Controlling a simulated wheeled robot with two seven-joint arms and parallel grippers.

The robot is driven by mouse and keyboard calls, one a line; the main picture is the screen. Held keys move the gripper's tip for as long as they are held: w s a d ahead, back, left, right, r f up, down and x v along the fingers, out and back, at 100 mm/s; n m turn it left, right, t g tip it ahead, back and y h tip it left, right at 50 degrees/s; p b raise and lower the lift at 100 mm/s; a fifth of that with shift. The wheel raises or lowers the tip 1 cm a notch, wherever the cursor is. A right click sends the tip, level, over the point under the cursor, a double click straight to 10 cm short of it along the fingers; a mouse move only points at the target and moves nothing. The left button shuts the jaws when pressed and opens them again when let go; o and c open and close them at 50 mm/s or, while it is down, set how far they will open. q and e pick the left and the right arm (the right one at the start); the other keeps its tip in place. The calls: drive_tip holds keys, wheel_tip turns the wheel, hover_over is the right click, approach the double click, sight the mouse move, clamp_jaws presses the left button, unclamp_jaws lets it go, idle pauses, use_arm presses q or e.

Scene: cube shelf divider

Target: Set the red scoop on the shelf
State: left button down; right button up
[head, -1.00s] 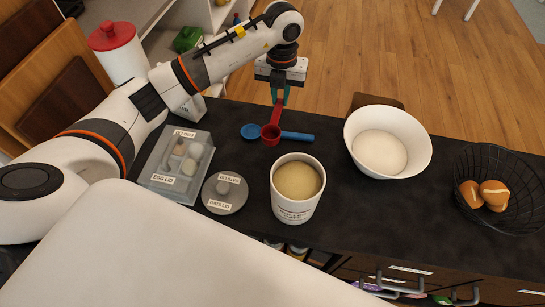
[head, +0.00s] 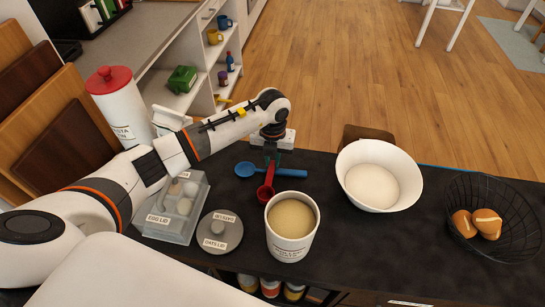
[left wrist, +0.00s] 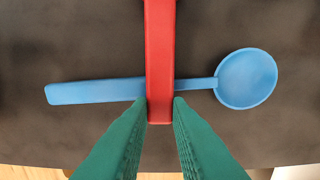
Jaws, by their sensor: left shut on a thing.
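The red scoop (head: 266,189) is upside neither clearly nor hidden: its cup faces my head camera, its handle running up to my left gripper (head: 270,158). My left gripper is shut on the handle end. In the left wrist view the red handle (left wrist: 160,50) lies between the green fingertips (left wrist: 160,106) and crosses over the blue scoop's handle. I cannot tell whether the red scoop touches the counter. The white shelf (head: 206,92), with open compartments, stands at the back left beyond the counter. My right gripper is out of view.
The blue scoop (head: 290,173) lies under the red one. A tub (head: 291,250), a grey lid (head: 217,245) and an egg box (head: 160,228) stand nearby. A white bowl (head: 405,165) and wire basket (head: 525,215) are right. The shelf holds a green object (head: 182,79) and mugs.

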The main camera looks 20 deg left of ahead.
use_arm(q)
drive_tip(key=shift+f, duration=0.15)
drive_tip(key=c, duration=1.3)
unclamp_jaws()
drive_tip(key=shift+c, duration=0.2)
drive_tip(key=shift+r, duration=0.7)
wheel_tip(320, 180, up, 11)
drive_tip(key=b, duration=0.1)
drive_tip(key=shift+b, duration=0.3)
